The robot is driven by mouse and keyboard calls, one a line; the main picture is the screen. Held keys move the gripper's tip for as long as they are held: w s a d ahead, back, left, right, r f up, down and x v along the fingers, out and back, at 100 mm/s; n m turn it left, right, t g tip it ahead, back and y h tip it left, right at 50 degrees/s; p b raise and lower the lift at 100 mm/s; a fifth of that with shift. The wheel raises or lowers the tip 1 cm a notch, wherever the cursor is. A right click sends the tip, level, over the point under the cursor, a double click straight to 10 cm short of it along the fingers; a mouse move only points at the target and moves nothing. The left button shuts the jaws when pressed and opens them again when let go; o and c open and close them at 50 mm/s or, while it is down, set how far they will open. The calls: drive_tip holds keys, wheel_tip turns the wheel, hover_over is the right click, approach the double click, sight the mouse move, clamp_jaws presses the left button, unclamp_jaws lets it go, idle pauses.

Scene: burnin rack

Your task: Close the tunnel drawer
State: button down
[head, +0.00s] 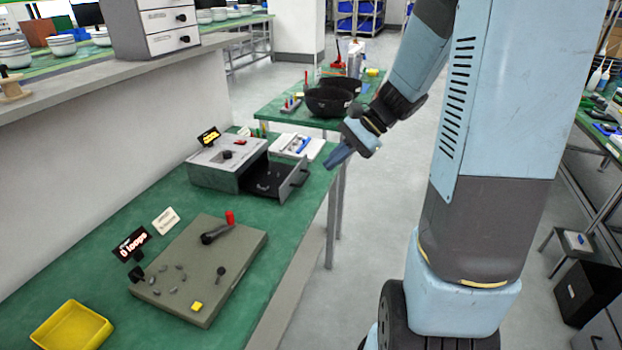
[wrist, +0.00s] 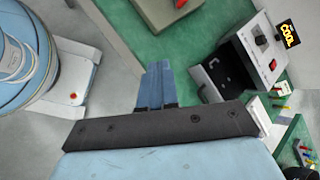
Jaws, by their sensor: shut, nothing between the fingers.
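The tunnel is a grey-white box (head: 217,160) on the green bench, with a small display beside it that reads "COOL" in the wrist view. Its dark drawer (head: 268,180) is pulled out to the right, and the grey front panel (head: 293,186) stands clear of the box. The box (wrist: 262,42) and the dark open drawer (wrist: 206,80) also show at the right of the wrist view. My gripper (head: 334,160) is shut and empty, up and to the right of the drawer front, apart from it. Its fingers (wrist: 156,84) lie together in the wrist view.
A grey-green board (head: 190,265) with a red-tipped lever and a yellow tray (head: 72,328) lie nearer on the bench. A white tray (head: 297,146) sits behind the drawer. Open floor lies right of the bench.

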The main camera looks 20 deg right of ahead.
drive_tip(key=w+d+f+m+t+y, duration=0.2)
drive_tip(key=w+d+f+m+t, duration=0.2)
drive_tip(key=w+d+f+m, duration=0.3)
drive_tip(key=w+d+f+m+t+y, duration=0.2)
drive_tip(key=w+d+f+m+t, duration=0.25)
drive_tip(key=f+m, duration=0.4)
drive_tip(key=shift+n+g, duration=0.25)
drive_tip(key=shift+n, duration=0.7)
drive_tip(key=x, duration=0.4)
drive_tip(key=f+x, duration=0.1)
drive_tip(key=x, duration=0.4)
drive_tip(key=w+d+x, duration=0.1)
drive_tip(key=x, duration=0.3)
drive_tip(key=shift+w+a+f, duration=0.15)
drive_tip(key=shift+a+f, duration=0.1)
drive_tip(key=shift+a, duration=0.1)
